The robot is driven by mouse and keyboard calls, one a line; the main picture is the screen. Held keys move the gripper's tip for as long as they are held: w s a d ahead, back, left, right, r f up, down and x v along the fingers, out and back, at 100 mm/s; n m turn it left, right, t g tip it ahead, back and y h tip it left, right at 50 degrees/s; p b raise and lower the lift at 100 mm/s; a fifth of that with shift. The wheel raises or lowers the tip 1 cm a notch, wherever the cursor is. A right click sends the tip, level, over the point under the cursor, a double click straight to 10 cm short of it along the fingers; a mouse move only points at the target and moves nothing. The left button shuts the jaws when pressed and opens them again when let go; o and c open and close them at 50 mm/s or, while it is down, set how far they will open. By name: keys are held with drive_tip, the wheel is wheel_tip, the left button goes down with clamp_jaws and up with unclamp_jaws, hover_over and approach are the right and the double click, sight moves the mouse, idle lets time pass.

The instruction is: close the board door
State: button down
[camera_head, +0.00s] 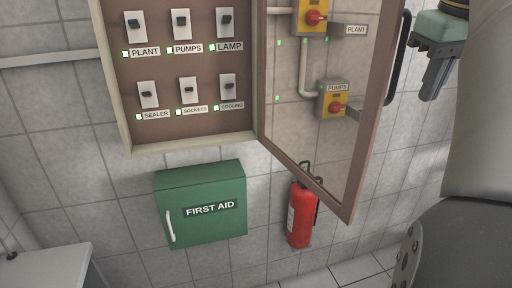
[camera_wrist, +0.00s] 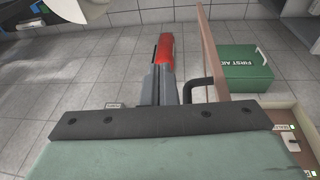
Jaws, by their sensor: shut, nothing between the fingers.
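The board (camera_head: 125,95) is a shallow cabinet on the tiled wall with two rows of switches. Its door (camera_head: 350,190) has a brown frame and a clear pane, and stands open, swung out from the board's right edge. A black bar handle (camera_head: 400,60) is on the door's free side. My gripper (camera_head: 430,95) is shut and empty, to the right of the handle, fingers pointing down. In the wrist view, the door (camera_wrist: 212,50) shows nearly edge-on and the handle (camera_wrist: 198,88) is just right of my gripper (camera_wrist: 160,75). I cannot tell whether they touch.
A green first aid box (camera_head: 200,205) hangs below the board. A red fire extinguisher (camera_head: 300,215) is on the wall below the door. Yellow switch boxes with red knobs (camera_head: 334,100) show through the pane. A white surface (camera_head: 45,265) is at lower left.

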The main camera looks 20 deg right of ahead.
sight(340, 185)
drive_tip(key=w+d+f+n+t+y+p, duration=0.15)
drive_tip(key=w+f+y, duration=0.25)
drive_tip(key=f, duration=0.5)
drive_tip(key=w+d+f+n+y+p, duration=0.2)
drive_tip(key=w+d+f+y+p, duration=0.15)
drive_tip(key=f, duration=0.55)
drive_tip(key=shift+w+a+f+p, duration=0.4)
drive_tip(key=shift+w+a+f, duration=0.15)
drive_tip(key=shift+a+f, duration=0.95)
drive_tip(key=shift+w+a+f+p, duration=0.4)
drive_tip(key=shift+w+a+f, duration=0.2)
drive_tip(key=shift+a+f, duration=0.9)
drive_tip(key=shift+w+a+f+p, duration=0.5)
drive_tip(key=shift+a+f, duration=0.6)
drive_tip(key=shift+a, duration=0.7)
drive_tip(key=shift+a, duration=0.1)
